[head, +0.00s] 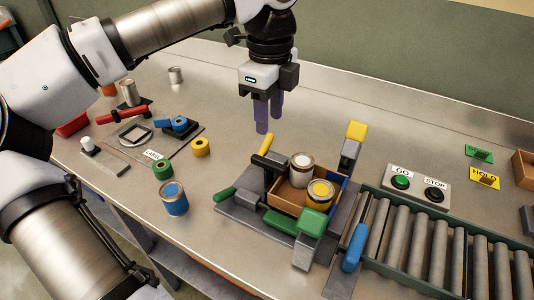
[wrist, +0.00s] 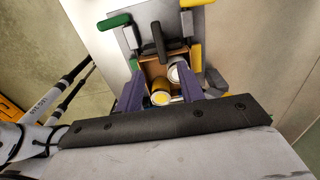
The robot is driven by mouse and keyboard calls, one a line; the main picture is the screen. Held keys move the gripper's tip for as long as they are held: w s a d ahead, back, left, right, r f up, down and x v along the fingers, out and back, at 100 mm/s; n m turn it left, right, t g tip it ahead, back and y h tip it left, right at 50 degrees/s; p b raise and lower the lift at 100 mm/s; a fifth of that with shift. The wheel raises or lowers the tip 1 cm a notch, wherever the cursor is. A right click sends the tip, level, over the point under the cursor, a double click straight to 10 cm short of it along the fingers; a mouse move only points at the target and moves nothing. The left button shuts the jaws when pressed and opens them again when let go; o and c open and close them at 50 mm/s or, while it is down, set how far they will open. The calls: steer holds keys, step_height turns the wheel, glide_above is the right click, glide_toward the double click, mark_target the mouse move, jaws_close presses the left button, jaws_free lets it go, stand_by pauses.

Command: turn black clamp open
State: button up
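The fixture holds a brown box (head: 284,192) with a white-topped can (head: 302,168) and a yellow can (head: 320,194). My gripper (head: 269,122) has purple fingers pointing down, above and behind the black handle. In the wrist view its fingers (wrist: 160,70) are apart with nothing held between them; the box shows below. I cannot tell whether the fingers touch the handle in the head view, but they appear apart from it.
Green (head: 314,223), yellow (head: 356,131) and blue (head: 355,246) handles surround the box. A roller conveyor (head: 440,245) and a GO/STOP panel (head: 417,189) are at right. A blue can (head: 174,198) and tape rolls stand left.

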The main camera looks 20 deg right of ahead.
mark_target(269, 161)
step_height(269, 161, down, 11)
steer(key=shift+f+p, duration=0.1)
steer(key=shift+p, duration=0.85)
jaws_close()
